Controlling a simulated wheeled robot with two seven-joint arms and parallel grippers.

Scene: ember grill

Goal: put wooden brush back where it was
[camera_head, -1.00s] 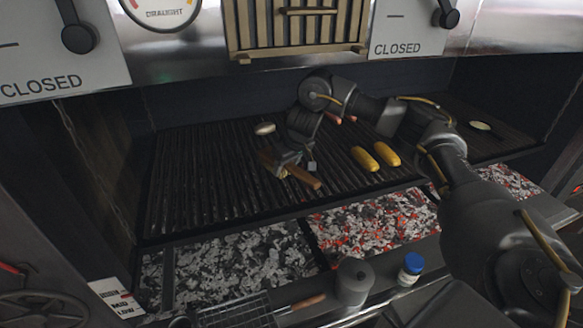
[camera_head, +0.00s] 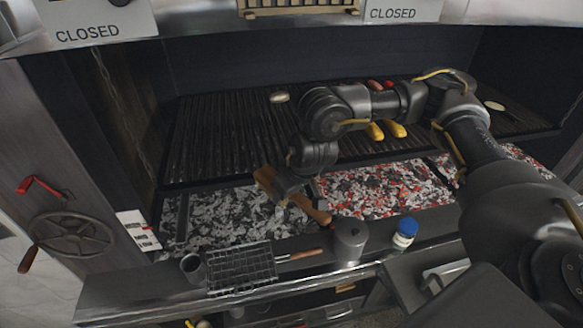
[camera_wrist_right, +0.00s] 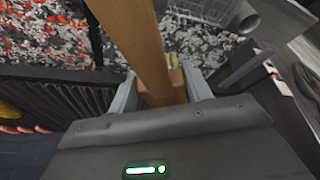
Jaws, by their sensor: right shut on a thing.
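The wooden brush (camera_head: 316,213) is held in my right gripper (camera_head: 289,190), above the grey coals near the front of the grill. Its handle slants down to the right and its wooden head (camera_head: 265,178) shows on the left. In the right wrist view the brown handle (camera_wrist_right: 142,40) runs between the two fingers of my right gripper (camera_wrist_right: 165,92), which are shut on it. The brush's bristles are mostly hidden. My left gripper is not in view.
Corn (camera_head: 398,130) and sausages lie on the grate (camera_head: 225,135). Red-hot coals (camera_head: 380,192) glow at the right. A crank wheel (camera_head: 72,238) is at the left.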

